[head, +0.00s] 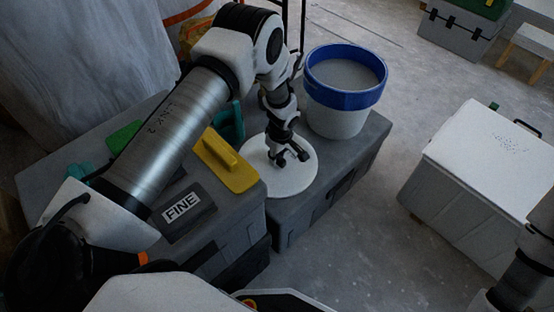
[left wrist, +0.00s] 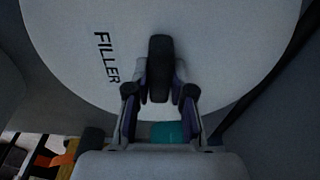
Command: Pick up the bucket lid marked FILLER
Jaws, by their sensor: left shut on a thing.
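The bucket lid (head: 264,181) is a round white disc at the front of the grey case top. In the left wrist view the lid (left wrist: 225,45) fills most of the picture, with FILLER in black letters left of its dark handle. My left gripper (head: 289,158) reaches down over the middle of the lid. In the left wrist view its fingers (left wrist: 160,93) are closed around the handle. Whether the lid touches the case top or hangs just above it, I cannot tell. My right gripper is out of view.
A white bucket with a blue rim (head: 340,118) stands on the case behind the lid. A yellow float (head: 226,165) and a dark FINE block (head: 183,211) lie to the left. A white box (head: 485,160) stands at right across bare floor.

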